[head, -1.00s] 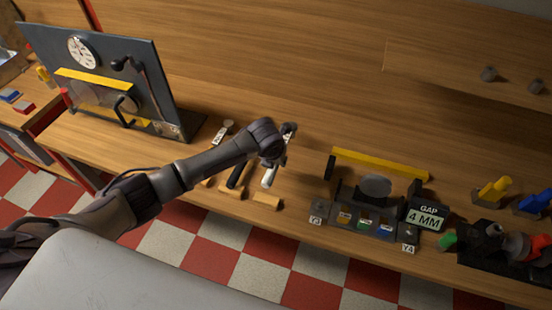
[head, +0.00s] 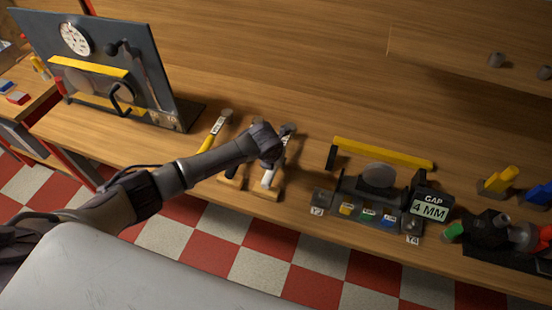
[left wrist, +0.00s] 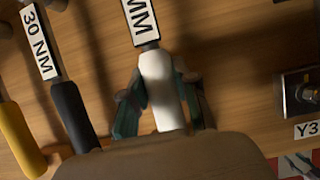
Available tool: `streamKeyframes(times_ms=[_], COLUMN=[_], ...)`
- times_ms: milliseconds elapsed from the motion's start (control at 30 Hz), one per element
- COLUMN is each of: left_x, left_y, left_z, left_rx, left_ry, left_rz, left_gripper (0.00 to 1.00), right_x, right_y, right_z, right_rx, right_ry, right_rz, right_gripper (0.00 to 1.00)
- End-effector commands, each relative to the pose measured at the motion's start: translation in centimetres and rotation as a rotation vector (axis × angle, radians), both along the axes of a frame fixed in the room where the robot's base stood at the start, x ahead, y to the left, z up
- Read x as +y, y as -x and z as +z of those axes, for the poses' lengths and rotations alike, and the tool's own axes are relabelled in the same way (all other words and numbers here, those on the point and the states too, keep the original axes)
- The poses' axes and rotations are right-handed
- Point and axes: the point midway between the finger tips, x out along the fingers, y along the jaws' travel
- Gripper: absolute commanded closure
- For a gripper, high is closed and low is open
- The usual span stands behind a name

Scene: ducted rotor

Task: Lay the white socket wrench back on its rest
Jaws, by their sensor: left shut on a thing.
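The white socket wrench shows in the head view (head: 268,180), its white handle over or on the front wooden block of its rest (head: 266,195). I cannot tell whether it touches the block. My left gripper (left wrist: 158,92) is shut on the white handle (left wrist: 160,85), one finger on each side. In the head view my left gripper (head: 274,160) is largely hidden under the wrist, which also covers the wrench's middle. The wrench's label is partly cut off in the left wrist view.
A black-handled wrench (left wrist: 72,115) labelled 30 NM and a yellow-handled wrench (left wrist: 18,140) lie to the left. The rotor fixture (head: 378,185) with a yellow bar stands to the right, near the gap display (head: 430,208). A dark upright panel (head: 100,65) stands far left.

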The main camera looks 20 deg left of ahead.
Motion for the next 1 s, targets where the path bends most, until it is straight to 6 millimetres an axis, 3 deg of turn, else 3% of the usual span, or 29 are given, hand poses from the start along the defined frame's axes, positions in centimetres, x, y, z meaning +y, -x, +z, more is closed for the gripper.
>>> streamKeyframes(times_ms=[867, 900, 1000], left_x=[-0.06, -0.06, -0.06], left_y=[-0.1, -0.1, -0.08], left_z=[-0.64, -0.64, -0.65], left_rx=[-0.003, -0.003, -0.002], left_ry=[0.001, 0.001, 0.001], left_rz=[0.0, 0.0, 0.0], left_gripper=[1.0, 0.68, 0.51], right_x=[-0.68, -0.68, -0.69], right_y=[-0.02, -0.02, -0.04], right_z=[-0.21, -0.21, -0.2], right_rx=[-0.001, -0.001, -0.001], right_ry=[0.008, 0.008, 0.008], right_rz=[0.0, 0.0, 0.0], right_gripper=[0.6, 0.6, 0.6])
